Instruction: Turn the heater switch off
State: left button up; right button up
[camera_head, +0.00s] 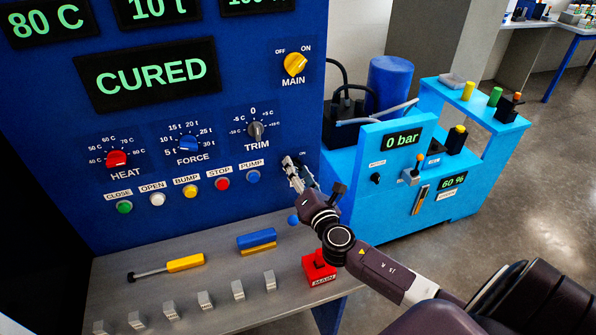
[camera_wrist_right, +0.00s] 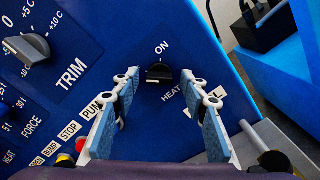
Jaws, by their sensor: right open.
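The heater switch (camera_wrist_right: 159,73) is a small black knob on the blue panel (camera_wrist_right: 140,120), seen in the right wrist view. An "ON" label is above it, and a partly covered label starting "HEAT" is below it. I cannot tell its exact setting. My right gripper (camera_wrist_right: 160,79) is open, with one finger on each side of the switch in this view and nothing held; I cannot tell if they touch it. In the head view my right gripper (camera_head: 293,172) is at the panel's lower right and hides the switch. My left gripper is not in view.
The grey TRIM knob (camera_head: 255,131) and yellow MAIN knob (camera_head: 294,64) are close by. Coloured buttons run along the panel bottom, including blue PUMP (camera_head: 253,176). A shelf (camera_head: 215,275) below holds tools and grey blocks. A light-blue pump unit (camera_head: 380,200) stands at right.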

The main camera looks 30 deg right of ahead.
jog(key=shift+s, duration=0.1)
jog(key=v, duration=1.2)
dwell(0.4)
